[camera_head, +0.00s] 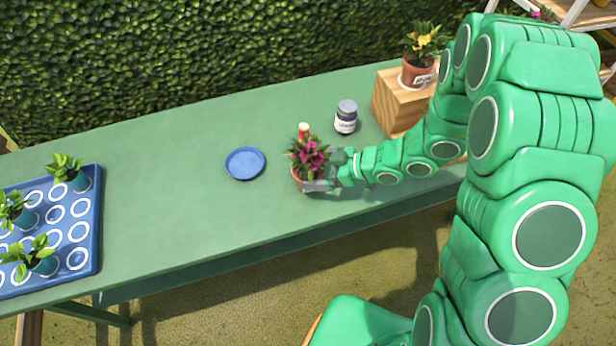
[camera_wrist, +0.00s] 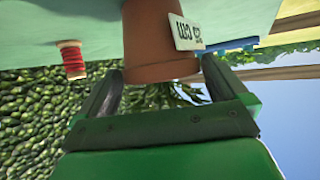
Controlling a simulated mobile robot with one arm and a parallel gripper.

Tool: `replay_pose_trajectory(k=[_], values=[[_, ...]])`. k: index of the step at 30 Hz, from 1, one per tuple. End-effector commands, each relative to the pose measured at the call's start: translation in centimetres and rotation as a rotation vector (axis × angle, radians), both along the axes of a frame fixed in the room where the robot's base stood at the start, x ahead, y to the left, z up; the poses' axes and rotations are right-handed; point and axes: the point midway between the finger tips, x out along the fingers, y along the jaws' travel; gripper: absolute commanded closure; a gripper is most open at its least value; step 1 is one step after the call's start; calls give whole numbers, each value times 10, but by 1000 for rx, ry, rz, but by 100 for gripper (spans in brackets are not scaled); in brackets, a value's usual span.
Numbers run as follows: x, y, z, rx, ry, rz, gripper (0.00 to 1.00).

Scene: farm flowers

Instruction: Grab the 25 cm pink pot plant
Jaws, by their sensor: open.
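A terracotta pot with a pink-flowered plant (camera_head: 308,157) stands on the green table (camera_head: 180,150) near its front edge. My gripper (camera_head: 326,171) is at the right side of this pot, open, with its fingers reaching toward it. In the wrist view, which is upside down, the pot (camera_wrist: 158,45) sits between the two open fingers (camera_wrist: 160,85). Whether either finger touches it I cannot tell. A white label (camera_wrist: 186,32) on the pot shows "cm"; its number is hard to read. The plant's leaves are mostly hidden behind my gripper there.
A blue saucer (camera_head: 245,163) lies left. A yellow-flowered pot (camera_head: 419,72) stands on a wooden box (camera_head: 393,102). A blue tray (camera_head: 88,232) with potted seedlings is far left.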

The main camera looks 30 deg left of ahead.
Motion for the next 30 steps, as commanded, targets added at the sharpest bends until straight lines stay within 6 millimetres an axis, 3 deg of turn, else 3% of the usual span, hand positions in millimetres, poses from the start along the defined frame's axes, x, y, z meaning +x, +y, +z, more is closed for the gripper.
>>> replay_pose_trajectory(k=[9, 20, 30], values=[[-5, 24, -13, 2, -2, 0, 0], [-6, 27, -16, -1, -2, 0, 0], [-6, 27, -16, 0, -2, 0, 52]])
